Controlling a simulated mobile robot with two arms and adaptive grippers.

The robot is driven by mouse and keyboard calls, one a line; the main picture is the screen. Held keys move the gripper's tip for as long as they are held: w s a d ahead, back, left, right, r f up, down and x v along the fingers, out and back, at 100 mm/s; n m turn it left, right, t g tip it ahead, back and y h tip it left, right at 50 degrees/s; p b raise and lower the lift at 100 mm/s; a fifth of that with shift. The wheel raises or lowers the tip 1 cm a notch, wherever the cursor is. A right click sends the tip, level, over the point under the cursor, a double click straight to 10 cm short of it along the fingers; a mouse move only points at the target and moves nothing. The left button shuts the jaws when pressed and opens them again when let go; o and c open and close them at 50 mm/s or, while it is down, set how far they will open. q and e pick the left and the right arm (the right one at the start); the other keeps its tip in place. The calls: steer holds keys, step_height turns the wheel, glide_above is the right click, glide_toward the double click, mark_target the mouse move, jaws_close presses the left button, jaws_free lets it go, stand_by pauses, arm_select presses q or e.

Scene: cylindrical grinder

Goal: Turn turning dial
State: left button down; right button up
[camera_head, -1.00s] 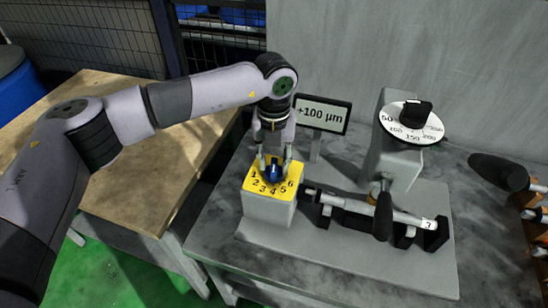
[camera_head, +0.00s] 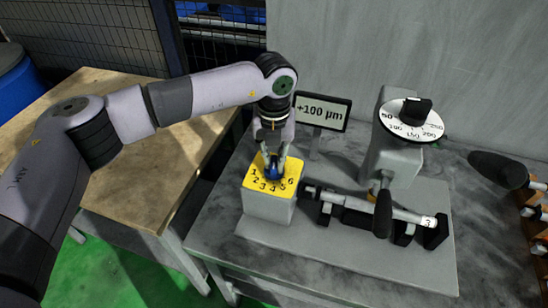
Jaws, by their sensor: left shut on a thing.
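The turning dial is a small blue knob (camera_head: 273,170) on a yellow numbered plate (camera_head: 258,184) on top of a grey block (camera_head: 267,207). The plate shows numbers from 1 to 6 around the knob. My left gripper (camera_head: 273,165) points down from above with its fingers on either side of the knob, shut on it. The fingers partly cover the knob and the far part of the plate. My right gripper is not in view.
A sign (camera_head: 322,111) reading "+100 µm" stands behind the block. To the right are a shaft labelled 3 (camera_head: 428,222) and a grey post with a white scale disc (camera_head: 408,126) and black knob. A wooden table (camera_head: 120,205) is at left.

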arm_select(q)
steer(key=shift+f+m+b, duration=0.15)
steer(key=shift+m+b, duration=0.25)
steer(key=shift+b, duration=0.3)
steer(key=shift+d+m+b, duration=0.1)
steer(key=shift+m+b, duration=0.9)
steer(key=shift+b, duration=0.15)
steer(key=shift+m+b, duration=0.8)
steer(key=shift+m, duration=0.1)
steer(key=shift+m+b, duration=0.4)
steer(key=shift+m, duration=0.2)
steer(key=shift+r, duration=0.2)
steer(key=c, duration=1.6)
jaws_free()
